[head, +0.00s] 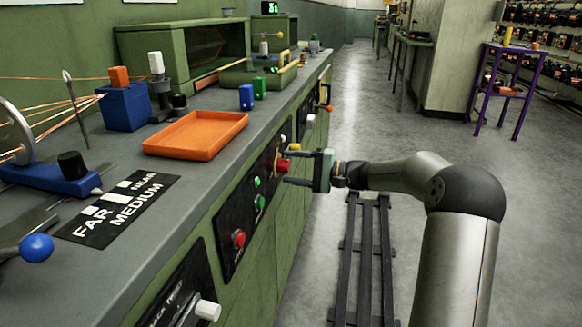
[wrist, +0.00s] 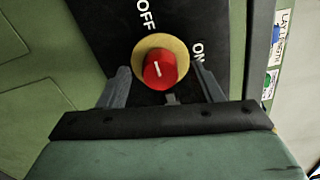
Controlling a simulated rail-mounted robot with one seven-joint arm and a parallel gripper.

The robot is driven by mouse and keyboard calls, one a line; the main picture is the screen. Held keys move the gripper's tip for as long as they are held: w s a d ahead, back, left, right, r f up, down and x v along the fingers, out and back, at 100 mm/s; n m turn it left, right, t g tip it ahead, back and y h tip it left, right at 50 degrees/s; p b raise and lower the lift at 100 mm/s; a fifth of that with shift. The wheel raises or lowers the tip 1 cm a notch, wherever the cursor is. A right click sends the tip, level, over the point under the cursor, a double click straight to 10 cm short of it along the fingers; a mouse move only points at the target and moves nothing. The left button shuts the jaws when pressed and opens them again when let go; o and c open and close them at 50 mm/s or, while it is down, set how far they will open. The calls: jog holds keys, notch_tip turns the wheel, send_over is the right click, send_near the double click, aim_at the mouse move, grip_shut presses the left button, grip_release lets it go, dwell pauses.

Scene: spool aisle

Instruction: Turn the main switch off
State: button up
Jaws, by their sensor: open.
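The main switch is a red knob (wrist: 160,71) on a yellow round base (wrist: 178,46), set on a black panel. In the wrist view, the panel reads OFF at the upper left and ON at the right. A short white mark on the knob runs nearly upright in that view; I cannot tell which label it points to. My gripper (wrist: 168,85) is open, with one finger on each side of the knob. Whether the fingers touch it is unclear. In the head view the red knob (head: 283,165) is partly hidden between the fingers of my gripper (head: 287,167).
The black panel also bears green buttons (head: 259,202) and a red button (head: 239,239). Above, the bench holds an orange tray (head: 197,134), a blue block (head: 127,106) and a FAR/NEAR/MEDIUM plate (head: 120,209). A dark rail (head: 367,260) runs along the floor. The aisle beyond is clear.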

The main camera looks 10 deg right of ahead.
jog(key=p+v, duration=0.4)
jog(key=v, duration=1.2)
jog(key=shift+d, duration=0.25)
jog(key=shift+s, duration=0.15)
